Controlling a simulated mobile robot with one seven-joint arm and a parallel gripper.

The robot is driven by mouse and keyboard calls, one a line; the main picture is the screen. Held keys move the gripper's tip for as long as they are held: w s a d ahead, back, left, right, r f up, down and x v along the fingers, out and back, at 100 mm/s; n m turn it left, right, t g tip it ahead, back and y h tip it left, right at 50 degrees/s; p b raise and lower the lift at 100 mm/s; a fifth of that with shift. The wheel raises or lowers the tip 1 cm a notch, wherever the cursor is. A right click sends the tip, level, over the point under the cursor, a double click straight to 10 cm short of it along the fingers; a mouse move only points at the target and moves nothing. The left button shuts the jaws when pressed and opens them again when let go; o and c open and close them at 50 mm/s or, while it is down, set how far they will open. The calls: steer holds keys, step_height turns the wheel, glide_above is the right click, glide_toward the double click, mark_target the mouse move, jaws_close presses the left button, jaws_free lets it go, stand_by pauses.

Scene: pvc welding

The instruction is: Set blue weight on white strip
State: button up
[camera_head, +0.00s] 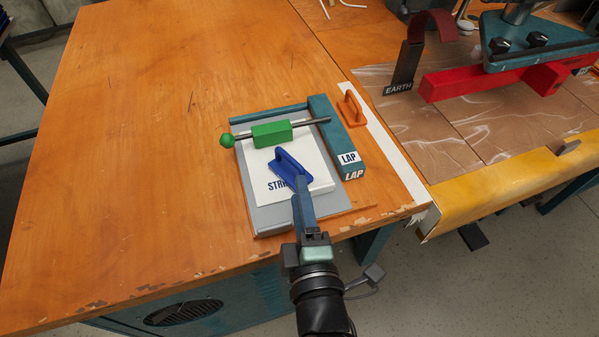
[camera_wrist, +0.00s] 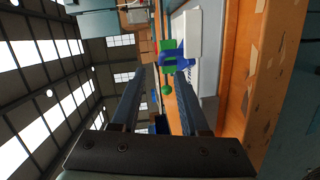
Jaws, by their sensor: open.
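The blue weight (camera_head: 284,163), a block with a raised handle, appears over the white strip (camera_head: 318,180), a flat pale sheet. Part of the sheet's dark lettering, "STR", shows; the rest is hidden. I cannot tell whether the weight touches the sheet. My gripper (camera_head: 299,186) reaches in from the front edge, its fingers at the weight's near end. In the wrist view the jaws (camera_wrist: 160,74) are apart with nothing gripped between them. The weight (camera_wrist: 182,60) shows there near the right fingertip, with the white sheet (camera_wrist: 194,32) close to it.
A green block (camera_head: 272,134) on a rod with a green knob lies across the sheet's far part. A teal LAP bar (camera_head: 338,135) stands to the right on a grey plate (camera_head: 262,215). An orange handled piece (camera_head: 350,108) lies beyond it. The left bench is clear.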

steer(key=w+a+r+m+t, duration=0.1)
steer(key=w+r+m+t, duration=0.15)
steer(key=r, duration=0.65)
steer(key=w+r+m+t, duration=0.1)
steer(key=r+m, duration=0.2)
steer(key=r, duration=0.6)
steer(key=w+a+r+m+t, duration=0.1)
steer(key=r+m+t, duration=0.1)
steer(key=r, duration=0.7)
steer(key=s+r+m+t+h, duration=0.1)
steer(key=s+r+m, duration=0.3)
steer(key=r, duration=0.6)
steer(key=s+d+r+m+t+h, duration=0.1)
steer(key=s+r+m+t, duration=0.3)
steer(key=r, duration=0.7)
steer(key=shift+s+m, duration=0.25)
steer(key=shift+m, duration=0.8)
steer(key=shift+d, duration=0.1)
step_height(320, 180, up, 20)
steer(key=p, duration=2)
